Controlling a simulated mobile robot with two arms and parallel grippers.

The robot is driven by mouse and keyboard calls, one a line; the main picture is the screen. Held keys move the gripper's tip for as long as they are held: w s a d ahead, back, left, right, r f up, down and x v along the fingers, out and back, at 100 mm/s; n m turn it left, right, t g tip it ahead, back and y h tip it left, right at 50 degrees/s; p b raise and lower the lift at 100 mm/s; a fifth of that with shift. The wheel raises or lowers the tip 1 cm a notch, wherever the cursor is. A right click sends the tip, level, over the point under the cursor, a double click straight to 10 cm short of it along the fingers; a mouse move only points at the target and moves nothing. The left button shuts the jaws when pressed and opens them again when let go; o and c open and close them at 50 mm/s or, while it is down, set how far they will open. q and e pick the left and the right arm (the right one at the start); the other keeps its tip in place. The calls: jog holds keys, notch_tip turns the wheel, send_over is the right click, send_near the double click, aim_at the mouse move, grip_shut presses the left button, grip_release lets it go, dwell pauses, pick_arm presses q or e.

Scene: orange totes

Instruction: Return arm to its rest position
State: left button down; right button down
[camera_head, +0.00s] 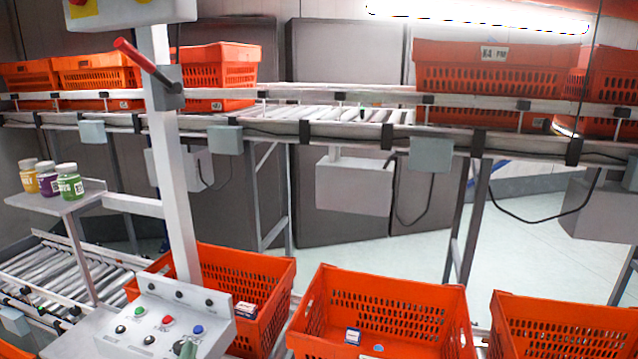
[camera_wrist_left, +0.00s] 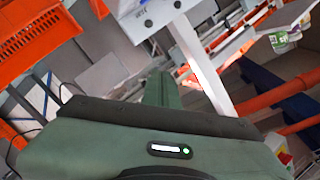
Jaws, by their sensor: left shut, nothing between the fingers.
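My left gripper (camera_wrist_left: 160,88) shows in the left wrist view as a dark green body with its narrow fingers together and nothing between them. In the head view only a small grey-green tip of it (camera_head: 187,348) shows at the bottom, in front of the control panel (camera_head: 160,318). I cannot tell whether it touches the panel. The rest of my left arm is hidden or out of view. My right gripper is in neither view.
An orange tote (camera_head: 380,290) holding a small box (camera_head: 352,336) stands at bottom centre. Other totes stand on both sides (camera_head: 560,320). A roller conveyor (camera_head: 330,113) crosses behind. Several jars (camera_head: 47,178) stand on a shelf at left. A white post (camera_head: 175,200) rises behind the panel.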

pick_arm(q)
jog(key=s+f+n+g, duration=0.5)
jog(key=s+f+g, duration=0.3)
jog(key=s+f, duration=0.5)
jog(key=s+d+f+g+h, duration=0.1)
jog(key=s+d+f+g, duration=0.15)
jog(key=s, duration=0.55)
jog(key=s+d+f+g+h, duration=0.1)
jog(key=s+d+g+h, duration=0.15)
jog(key=s, duration=0.55)
notch_tip(320, 180, down, 31)
jog(key=s+g+b, duration=0.2)
jog(key=b, duration=0.1)
jog(key=s+a+f+g+y+b, duration=0.1)
jog(key=s+a+f, duration=0.2)
jog(key=s+f, duration=1.3)
jog(key=shift+a+f+b, duration=0.15)
jog(key=shift+a+b, duration=0.05)
jog(key=shift+b, duration=0.1)
